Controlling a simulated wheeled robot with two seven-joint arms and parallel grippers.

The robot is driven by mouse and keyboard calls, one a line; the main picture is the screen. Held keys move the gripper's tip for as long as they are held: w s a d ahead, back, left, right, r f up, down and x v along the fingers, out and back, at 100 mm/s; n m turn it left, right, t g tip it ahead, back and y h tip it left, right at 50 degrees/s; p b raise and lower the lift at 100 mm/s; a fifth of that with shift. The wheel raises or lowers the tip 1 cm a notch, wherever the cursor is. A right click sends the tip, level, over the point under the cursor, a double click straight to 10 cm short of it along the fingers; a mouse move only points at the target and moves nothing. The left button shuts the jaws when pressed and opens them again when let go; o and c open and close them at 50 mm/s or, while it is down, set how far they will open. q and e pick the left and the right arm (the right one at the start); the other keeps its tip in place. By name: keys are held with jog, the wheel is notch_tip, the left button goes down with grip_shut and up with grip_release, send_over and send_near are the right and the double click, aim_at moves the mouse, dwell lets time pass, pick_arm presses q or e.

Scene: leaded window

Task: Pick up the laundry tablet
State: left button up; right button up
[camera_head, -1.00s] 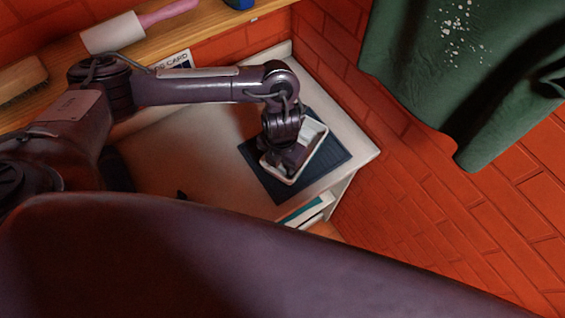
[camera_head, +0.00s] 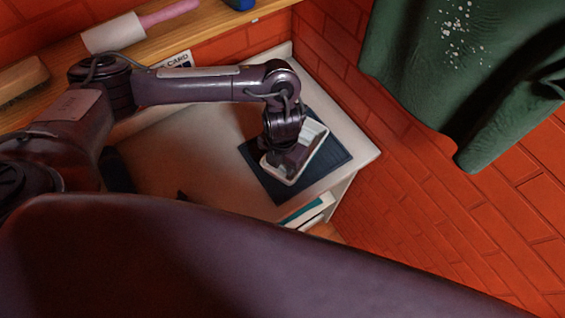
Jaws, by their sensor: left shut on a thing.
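My left gripper (camera_head: 290,160) points down into a white rectangular tray (camera_head: 314,146) that lies on a dark blue mat (camera_head: 330,155). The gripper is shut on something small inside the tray. The laundry tablet itself cannot be made out, as the gripper and wrist hide what is between the fingers. My right gripper does not show.
The mat lies on a pale worktop (camera_head: 200,150) that ends at the right. A wooden shelf (camera_head: 190,35) above holds a roller with a pink handle (camera_head: 168,13) and a brush (camera_head: 22,80). A green cloth (camera_head: 440,70) hangs at the right before red brick.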

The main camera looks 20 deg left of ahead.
aim_at(282, 165)
pick_arm(q)
notch_tip(282, 165, up, 19)
jog(key=shift+p, duration=0.4)
jog(key=shift+f, duration=0.1)
